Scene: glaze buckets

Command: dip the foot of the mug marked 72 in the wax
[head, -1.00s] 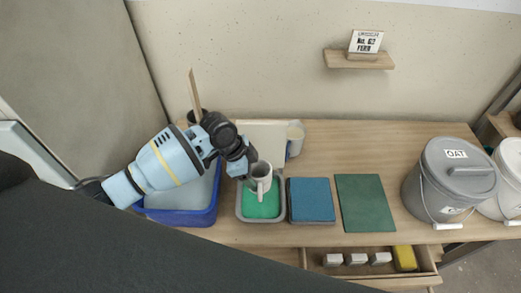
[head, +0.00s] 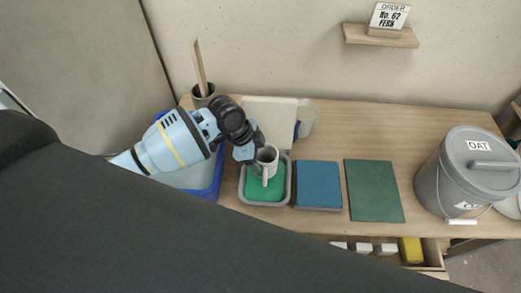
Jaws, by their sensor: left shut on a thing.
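A white mug (head: 267,157) is held in my left gripper (head: 256,153), which is shut on it. The mug is over the grey tray (head: 243,192) with green wax (head: 265,188) in it. Its handle faces the front. I cannot tell whether its foot touches the wax, and no number on the mug can be read. My right gripper is not in view.
A blue pad (head: 318,184) and a green mat (head: 374,190) lie right of the tray. A blue tub (head: 207,190) stands at left. A grey bucket marked OAT (head: 452,180) stands at right. An open drawer (head: 431,256) juts out in front.

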